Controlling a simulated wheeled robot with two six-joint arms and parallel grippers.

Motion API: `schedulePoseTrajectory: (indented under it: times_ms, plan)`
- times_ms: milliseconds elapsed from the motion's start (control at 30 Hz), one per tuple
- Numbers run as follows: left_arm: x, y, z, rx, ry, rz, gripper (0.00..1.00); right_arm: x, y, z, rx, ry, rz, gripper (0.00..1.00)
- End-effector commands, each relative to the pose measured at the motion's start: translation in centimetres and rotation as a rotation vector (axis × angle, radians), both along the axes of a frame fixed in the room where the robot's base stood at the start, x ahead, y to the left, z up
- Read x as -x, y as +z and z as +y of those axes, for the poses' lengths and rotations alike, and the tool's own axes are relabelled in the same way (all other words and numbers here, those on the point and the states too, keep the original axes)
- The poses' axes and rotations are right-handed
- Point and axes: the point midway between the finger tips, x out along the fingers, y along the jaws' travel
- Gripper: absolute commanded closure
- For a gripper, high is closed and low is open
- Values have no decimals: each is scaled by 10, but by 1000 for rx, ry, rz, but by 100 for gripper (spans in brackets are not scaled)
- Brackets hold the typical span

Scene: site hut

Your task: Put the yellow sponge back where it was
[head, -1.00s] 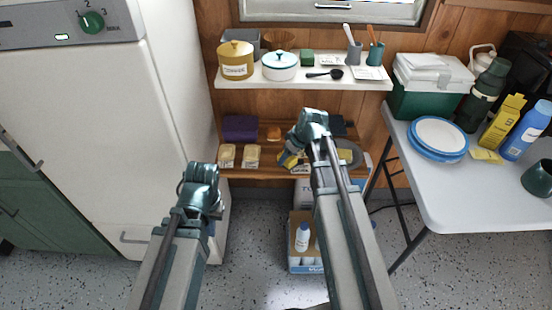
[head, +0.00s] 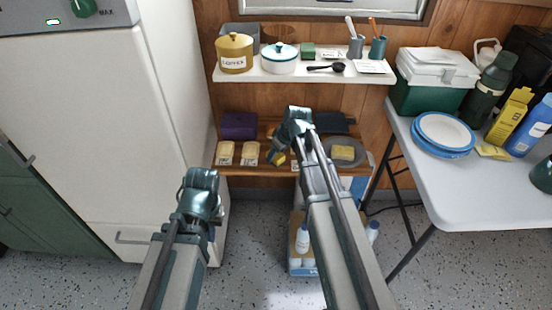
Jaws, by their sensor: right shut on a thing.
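My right gripper (head: 280,152) is at the lower wooden shelf, between the pale packets and the grey plate. It is shut on a small bright yellow thing (head: 278,159), mostly hidden by the fingers; it looks like the yellow sponge, but its shape is unclear. Another flat yellow piece (head: 343,153) lies on the round grey plate (head: 358,163) just to the right. A further yellow piece (head: 492,152) lies on the white table (head: 470,195). My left gripper (head: 208,222) hangs in front of the white fridge, away from the shelf; its fingertips are not clear.
Two pale packets (head: 224,153) and a purple box (head: 239,126) stand on the lower shelf's left. The white upper shelf (head: 290,75) above holds pots and cups. A box with bottles (head: 302,240) stands on the floor below. The fridge (head: 110,140) borders the left.

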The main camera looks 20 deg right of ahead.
Motion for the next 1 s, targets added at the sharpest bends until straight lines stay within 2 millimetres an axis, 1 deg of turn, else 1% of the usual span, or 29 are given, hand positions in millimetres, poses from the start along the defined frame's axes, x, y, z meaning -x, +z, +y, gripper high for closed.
schedulePoseTrajectory:
  times_ms: [200, 333, 367, 500, 533, 833, 1000]
  plan:
    - [0, 1, 0, 0, 0, 0, 100, 0, 1, 0, 0, 0, 0, 90]
    - [0, -3, 0, 0, 0, 0, 100, 0, -3, 0, 0, 0, 0, 90]
    - [0, -2, 0, 0, 0, 0, 100, 0, -2, 0, 0, 0, 0, 42]
    - [0, -2, 0, 0, 0, 0, 100, 0, -2, 0, 0, 0, 0, 17]
    - [0, -2, 0, 0, 0, 0, 100, 0, -2, 0, 0, 0, 0, 16]
    - [0, -1, 0, 0, 0, 0, 100, 0, -1, 0, 0, 0, 0, 16]
    - [0, 6, 0, 0, 0, 0, 100, 1, 6, 0, 0, 0, 0, 16]
